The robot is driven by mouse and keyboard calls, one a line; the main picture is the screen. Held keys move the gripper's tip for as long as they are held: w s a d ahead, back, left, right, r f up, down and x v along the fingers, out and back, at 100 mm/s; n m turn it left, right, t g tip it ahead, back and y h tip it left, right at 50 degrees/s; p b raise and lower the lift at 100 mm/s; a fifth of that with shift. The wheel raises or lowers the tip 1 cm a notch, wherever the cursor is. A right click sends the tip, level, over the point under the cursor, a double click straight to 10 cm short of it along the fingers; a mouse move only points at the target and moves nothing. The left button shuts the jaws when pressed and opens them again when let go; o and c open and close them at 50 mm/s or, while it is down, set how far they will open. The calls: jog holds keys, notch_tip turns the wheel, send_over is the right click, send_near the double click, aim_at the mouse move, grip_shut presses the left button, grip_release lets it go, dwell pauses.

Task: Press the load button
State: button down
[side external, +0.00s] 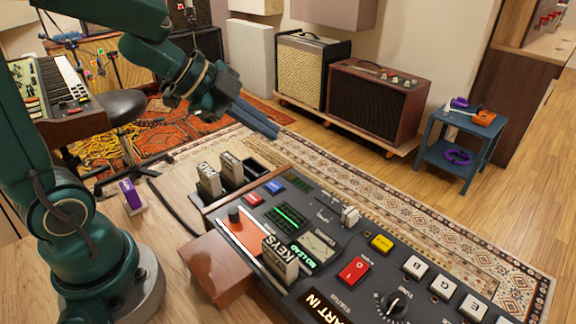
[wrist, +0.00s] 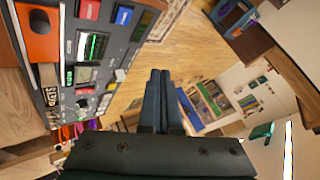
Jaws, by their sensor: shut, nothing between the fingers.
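A dark grey control panel (side external: 385,272) sits on the wooden desk. Small red (side external: 254,199) and blue (side external: 274,187) buttons are near its far left end; the wrist view shows the red button (wrist: 89,10) and blue button (wrist: 124,15) too. A larger red button (side external: 354,270), a yellow button (side external: 381,243) and several white lettered buttons (side external: 415,266) are farther right. I cannot read which is the load button. A cartridge marked KEYS (side external: 281,262) stands upright at the panel. My gripper (side external: 276,133) is shut and empty, in the air beyond the panel's far edge, touching no button.
Cartridges (side external: 209,180) stand in a dark rack beside the panel. A purple-labelled block (side external: 132,197) is on the desk. A knob (side external: 393,304) and slider (side external: 350,216) rise from the panel.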

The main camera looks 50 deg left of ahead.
aim_at(267, 186)
jog(key=shift+f, duration=4.4)
jog(key=shift+f, duration=0.1)
jog(key=shift+f, duration=0.3)
jog(key=shift+f, duration=0.5)
jog(key=shift+r, duration=0.95)
jog(key=shift+r, duration=2.5)
